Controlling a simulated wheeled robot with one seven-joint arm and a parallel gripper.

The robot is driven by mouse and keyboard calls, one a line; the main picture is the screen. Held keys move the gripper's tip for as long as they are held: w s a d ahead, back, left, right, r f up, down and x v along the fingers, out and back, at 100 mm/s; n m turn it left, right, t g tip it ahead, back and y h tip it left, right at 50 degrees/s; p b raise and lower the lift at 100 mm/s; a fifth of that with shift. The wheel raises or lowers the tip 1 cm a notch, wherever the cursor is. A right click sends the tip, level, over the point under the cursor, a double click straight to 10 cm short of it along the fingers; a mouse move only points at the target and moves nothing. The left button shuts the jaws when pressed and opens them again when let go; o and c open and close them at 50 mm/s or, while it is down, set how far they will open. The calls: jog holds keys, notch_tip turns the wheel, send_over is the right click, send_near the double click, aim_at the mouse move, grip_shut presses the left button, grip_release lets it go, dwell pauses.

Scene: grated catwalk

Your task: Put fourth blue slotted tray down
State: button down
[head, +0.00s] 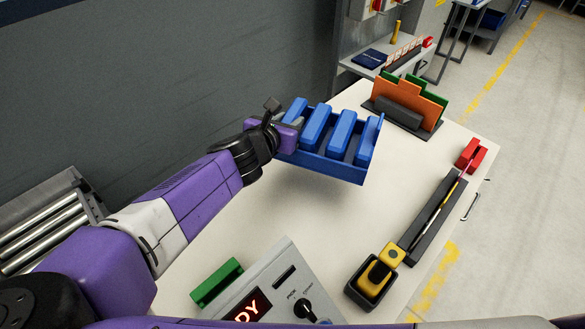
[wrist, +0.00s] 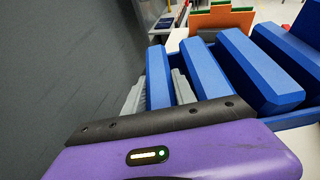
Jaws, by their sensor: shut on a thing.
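The blue slotted tray (head: 332,167) is in the head view, near the middle, with several long blue bars standing in it side by side. My gripper (head: 293,122) reaches it from the left and is shut on its left end. In the wrist view my gripper's grey fingers (wrist: 158,88) stand on both sides of the leftmost blue bar (wrist: 160,78). The tray (wrist: 290,122) looks held above the white table, with a soft shadow under it. Its underside is hidden, so the exact height cannot be told.
A dark rack with orange and green boards (head: 408,97) stands behind the tray. A long dark channel (head: 433,218), a red block (head: 471,154) and a yellow-black device (head: 375,277) line the right side. A grey control box (head: 285,290) is in front. The white tabletop (head: 310,222) between is clear.

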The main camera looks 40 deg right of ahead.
notch_tip(320, 180, down, 14)
jog(key=shift+r+p, duration=0.1)
jog(key=shift+p, duration=0.4)
jog(key=shift+f, duration=0.2)
jog(key=c, duration=1)
grip_release()
jog(key=shift+r, duration=0.15)
jog(key=b+v, duration=0.2)
jog(key=v, duration=1)
